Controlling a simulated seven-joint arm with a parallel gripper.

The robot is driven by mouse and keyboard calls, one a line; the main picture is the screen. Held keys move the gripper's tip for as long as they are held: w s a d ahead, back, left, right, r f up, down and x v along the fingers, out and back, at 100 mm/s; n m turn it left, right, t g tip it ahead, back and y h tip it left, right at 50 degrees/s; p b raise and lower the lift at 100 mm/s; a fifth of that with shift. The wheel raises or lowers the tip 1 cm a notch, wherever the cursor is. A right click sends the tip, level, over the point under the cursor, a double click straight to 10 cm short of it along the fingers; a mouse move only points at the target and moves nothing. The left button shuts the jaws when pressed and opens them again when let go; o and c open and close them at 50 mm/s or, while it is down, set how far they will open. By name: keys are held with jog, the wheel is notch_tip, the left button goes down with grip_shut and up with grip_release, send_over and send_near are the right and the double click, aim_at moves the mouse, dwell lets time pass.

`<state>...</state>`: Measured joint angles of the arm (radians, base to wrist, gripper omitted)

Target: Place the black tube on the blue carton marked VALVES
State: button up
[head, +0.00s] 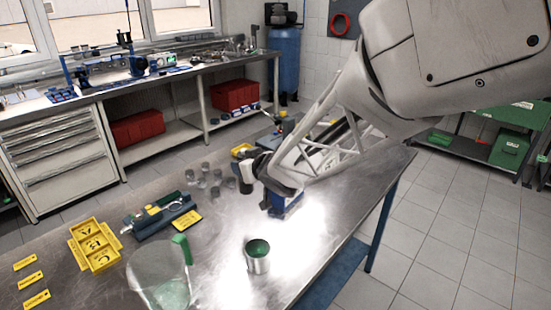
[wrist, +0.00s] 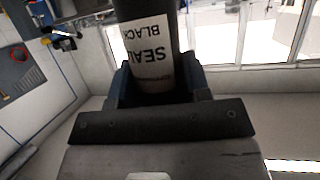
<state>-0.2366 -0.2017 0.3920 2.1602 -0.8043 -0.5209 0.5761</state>
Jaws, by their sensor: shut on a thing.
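The black tube (wrist: 147,15) with a white label reading SEAL BLACK is held between the fingers of my gripper (wrist: 157,82) in the wrist view. In the head view the tube (head: 244,176) shows as a small dark and white shape at the left of my gripper (head: 262,172), above the steel table. A blue box (head: 287,206) is just below and right of the gripper, partly hidden by it. It may be the VALVES carton, but no marking is readable. I cannot tell whether the tube touches it.
A metal can with green contents (head: 258,262) stands in front. A clear jug (head: 160,275) is at the front left. A yellow tray (head: 95,246), a green and blue tool (head: 160,215) and several grey cylinders (head: 203,180) are left of the gripper. Bare table lies at the front right.

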jog(key=s+d, duration=0.3)
jog(key=d, duration=0.4)
jog(key=s+d+r, duration=0.1)
jog(key=s+d, duration=0.2)
jog(key=d, duration=0.4)
jog(key=shift+s+d+m+h, duration=0.15)
jog(key=shift+d+m+h, duration=0.15)
jog(key=shift+d, duration=0.05)
jog(key=w+a+f, duration=0.1)
jog(key=w+a, duration=0.1)
jog(key=w, duration=1.4)
jog(key=shift+f, duration=0.15)
jog(key=shift+f, duration=0.1)
jog(key=shift+f, duration=1.7)
jog(key=shift+f, duration=0.1)
jog(key=o, duration=1.1)
jog(key=shift+c, duration=0.2)
